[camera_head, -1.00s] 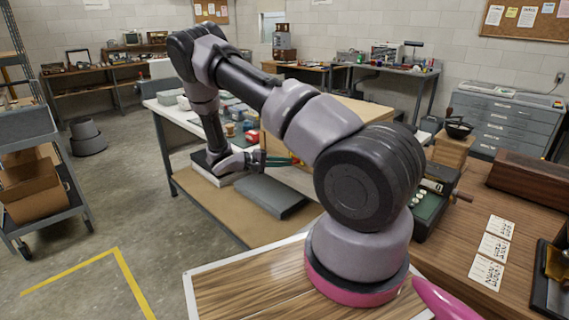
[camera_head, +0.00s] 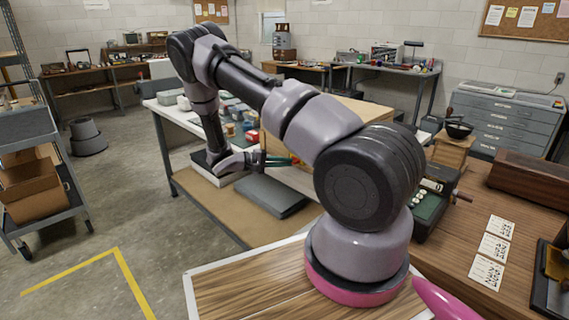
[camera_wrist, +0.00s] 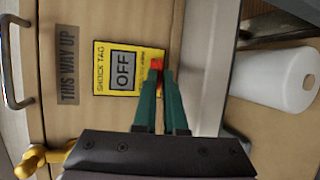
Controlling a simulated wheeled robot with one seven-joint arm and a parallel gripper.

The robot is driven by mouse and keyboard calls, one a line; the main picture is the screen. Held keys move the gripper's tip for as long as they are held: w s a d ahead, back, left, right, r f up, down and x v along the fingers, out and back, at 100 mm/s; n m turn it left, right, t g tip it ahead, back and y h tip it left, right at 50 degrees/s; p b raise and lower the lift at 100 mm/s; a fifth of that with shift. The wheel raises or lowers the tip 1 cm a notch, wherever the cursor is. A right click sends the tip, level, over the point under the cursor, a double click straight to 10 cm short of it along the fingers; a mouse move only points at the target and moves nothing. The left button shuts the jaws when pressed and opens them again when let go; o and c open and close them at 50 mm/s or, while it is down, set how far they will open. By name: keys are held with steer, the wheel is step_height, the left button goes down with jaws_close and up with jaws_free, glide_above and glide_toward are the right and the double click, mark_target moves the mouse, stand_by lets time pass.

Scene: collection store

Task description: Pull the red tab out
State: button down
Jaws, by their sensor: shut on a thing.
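The red tab (camera_wrist: 157,64) is at the right edge of a yellow shock tag label (camera_wrist: 102,70) whose window reads "OFF". The label is on the face of a tan crate (camera_wrist: 80,20), beside a "THIS WAY UP" marking (camera_wrist: 67,64). My gripper (camera_wrist: 161,74) has green fingers that are closed together on the red tab; the fingertips partly hide it. In the head view my gripper (camera_head: 290,161) reaches to the crate (camera_head: 355,108), which my arm partly covers.
In the wrist view a metal handle (camera_wrist: 12,65) is at the left and a yellow fitting (camera_wrist: 42,158) at lower left. A white roll (camera_wrist: 270,80) lies to the right. A grey flat case (camera_head: 270,195) is on the workbench's lower shelf below my gripper.

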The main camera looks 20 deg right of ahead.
steer(key=shift+s+a, duration=0.25)
steer(key=shift+a, duration=0.4)
steer(key=shift+s+a, duration=0.2)
steer(key=shift+a, duration=0.4)
steer(key=c, duration=1)
jaws_free()
steer(key=v, duration=1.1)
